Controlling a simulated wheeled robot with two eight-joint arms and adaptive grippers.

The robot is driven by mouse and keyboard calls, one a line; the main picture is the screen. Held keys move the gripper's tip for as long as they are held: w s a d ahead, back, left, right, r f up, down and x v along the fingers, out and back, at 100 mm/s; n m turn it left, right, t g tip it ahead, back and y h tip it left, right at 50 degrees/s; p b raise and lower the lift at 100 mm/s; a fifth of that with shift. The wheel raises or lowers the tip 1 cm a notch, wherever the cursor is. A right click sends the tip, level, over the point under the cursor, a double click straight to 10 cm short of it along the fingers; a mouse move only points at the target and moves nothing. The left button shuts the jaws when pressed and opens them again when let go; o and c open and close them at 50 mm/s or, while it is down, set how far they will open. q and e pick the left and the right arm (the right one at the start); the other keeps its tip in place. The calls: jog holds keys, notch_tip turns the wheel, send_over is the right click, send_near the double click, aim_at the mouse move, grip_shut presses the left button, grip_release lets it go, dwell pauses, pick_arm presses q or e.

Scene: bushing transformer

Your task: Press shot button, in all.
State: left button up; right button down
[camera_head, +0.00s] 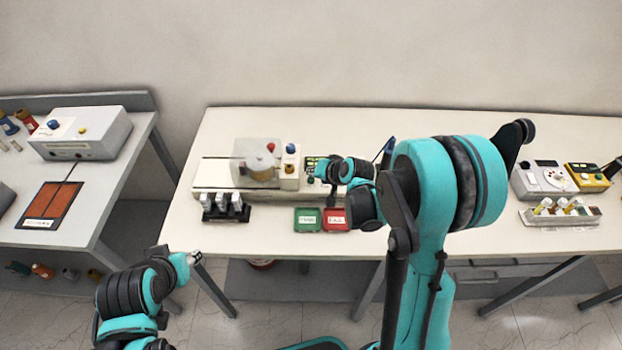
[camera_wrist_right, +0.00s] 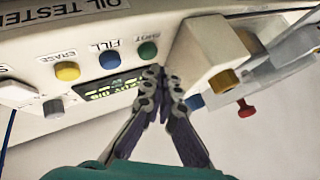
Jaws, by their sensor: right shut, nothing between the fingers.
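The oil tester (camera_head: 213,173) stands on the middle table. In the right wrist view its panel (camera_wrist_right: 110,30) carries a yellow ERASE button (camera_wrist_right: 67,71), a blue FILL button (camera_wrist_right: 109,60) and a green SHOT button (camera_wrist_right: 147,50), with a lit display (camera_wrist_right: 110,87) below. My right gripper (camera_wrist_right: 162,72) is shut and empty, its tips just below the SHOT button in that view; I cannot tell whether they touch it. In the head view the right gripper (camera_head: 328,181) is at the panel, partly covering it. My left gripper (camera_head: 194,257) is at lower left, away from the tester; its jaws are too small to judge.
Green (camera_head: 307,219) and red (camera_head: 336,219) trays lie before the tester, beside a black rack (camera_head: 225,208) of cups. A grey box (camera_head: 82,133) stands on the left table. Instruments (camera_head: 543,177) and a vial tray (camera_head: 560,216) stand at right. A block with knobs (camera_wrist_right: 205,55) borders the panel.

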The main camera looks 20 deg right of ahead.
aim_at(313, 181)
jog(key=shift+f+b, duration=0.45)
jog(key=shift+b, duration=0.1)
jog(key=shift+f+b, duration=0.45)
jog(key=shift+b, duration=0.05)
dwell(0.6)
jog(key=shift+r, duration=0.1)
jog(key=shift+r+p, duration=0.6)
jog(key=shift+r, duration=0.25)
notch_tip(313, 181, up, 5)
jog(key=p, duration=0.3)
jog(key=shift+p, duration=0.35)
